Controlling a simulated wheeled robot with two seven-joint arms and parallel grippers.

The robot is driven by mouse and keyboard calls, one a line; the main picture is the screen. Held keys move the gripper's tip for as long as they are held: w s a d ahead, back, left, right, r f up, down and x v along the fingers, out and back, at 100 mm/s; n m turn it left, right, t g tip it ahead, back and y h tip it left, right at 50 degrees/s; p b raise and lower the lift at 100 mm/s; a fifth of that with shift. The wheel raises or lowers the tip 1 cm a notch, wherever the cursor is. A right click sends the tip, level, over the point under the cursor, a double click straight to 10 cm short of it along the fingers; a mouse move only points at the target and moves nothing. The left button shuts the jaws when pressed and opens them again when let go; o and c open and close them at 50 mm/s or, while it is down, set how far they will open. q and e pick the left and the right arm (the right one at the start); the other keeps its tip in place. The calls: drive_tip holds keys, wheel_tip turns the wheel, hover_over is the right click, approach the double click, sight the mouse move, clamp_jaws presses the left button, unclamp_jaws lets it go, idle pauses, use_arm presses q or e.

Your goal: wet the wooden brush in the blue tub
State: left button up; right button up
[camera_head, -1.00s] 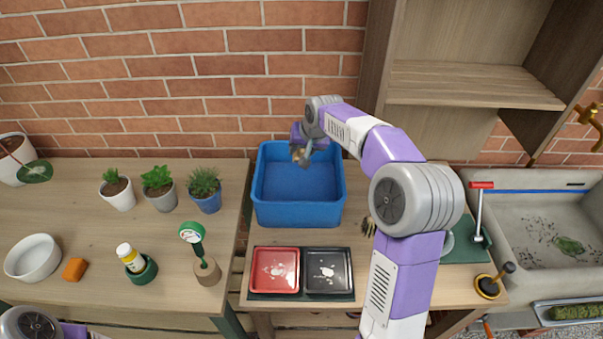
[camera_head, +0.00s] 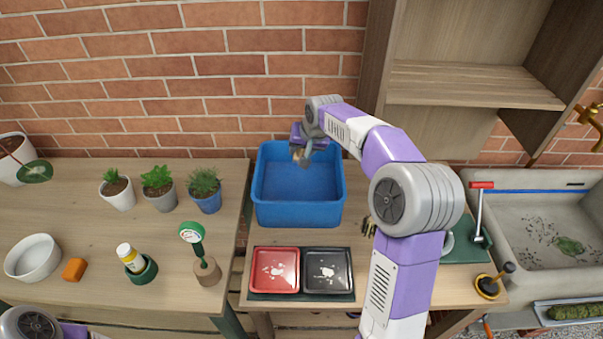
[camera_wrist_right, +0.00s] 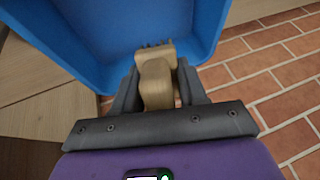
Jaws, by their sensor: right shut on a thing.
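The blue tub (camera_head: 297,213) stands on the right-hand bench, near the brick wall. My right gripper (camera_head: 300,153) is over the back right part of the tub. It is shut on the wooden brush, whose pale wooden body (camera_wrist_right: 157,88) shows between the fingers in the right wrist view. The brush's dark bristles show at its far end, against the blue tub (camera_wrist_right: 120,30). I cannot tell whether the bristles touch the tub's floor or any water. My left gripper is not in view; only part of my left arm shows at the lower left corner.
A red tray (camera_head: 274,270) and a black tray (camera_head: 327,271) lie in front of the tub. Several potted plants stand on the left bench, with a white bowl (camera_head: 33,257) and an orange block (camera_head: 75,269). A sink (camera_head: 540,200) is at the right.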

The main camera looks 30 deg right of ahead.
wheel_tip(320, 180, up, 4)
drive_tip(key=p, duration=0.4)
drive_tip(key=shift+r, duration=0.1)
idle(0.4)
drive_tip(key=shift+f, duration=0.2)
